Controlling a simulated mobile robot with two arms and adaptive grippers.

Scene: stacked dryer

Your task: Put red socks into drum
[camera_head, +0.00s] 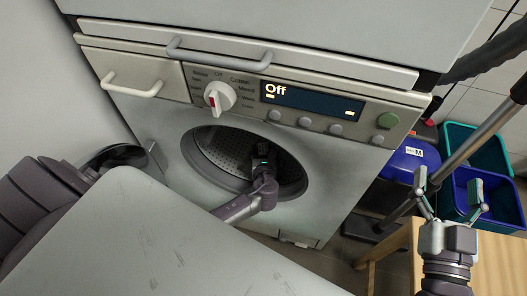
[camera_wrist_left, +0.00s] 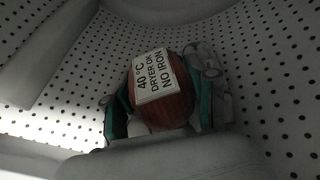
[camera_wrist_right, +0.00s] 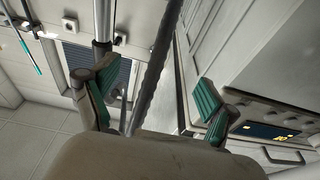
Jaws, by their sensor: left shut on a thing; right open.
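The drum (camera_head: 222,149) is the perforated metal hollow behind the machine's round front opening. My left gripper (camera_head: 262,150) reaches into this opening in the head view. In the left wrist view, my left gripper (camera_wrist_left: 160,112) is shut on the red socks (camera_wrist_left: 172,105), a rolled reddish bundle with a white label reading "40 °C DRYER OK NO IRON". The bundle is inside the drum, with perforated wall around it; whether it touches the wall I cannot tell. My right gripper (camera_head: 449,196) is open and empty at the right, away from the machine.
The round door (camera_head: 112,157) stands open at the left of the opening. The panel display (camera_head: 312,100) reads "Off". A blue container (camera_head: 408,160) and a blue and teal bin (camera_head: 490,195) stand at the right. A wooden surface (camera_head: 400,262) lies below my right gripper.

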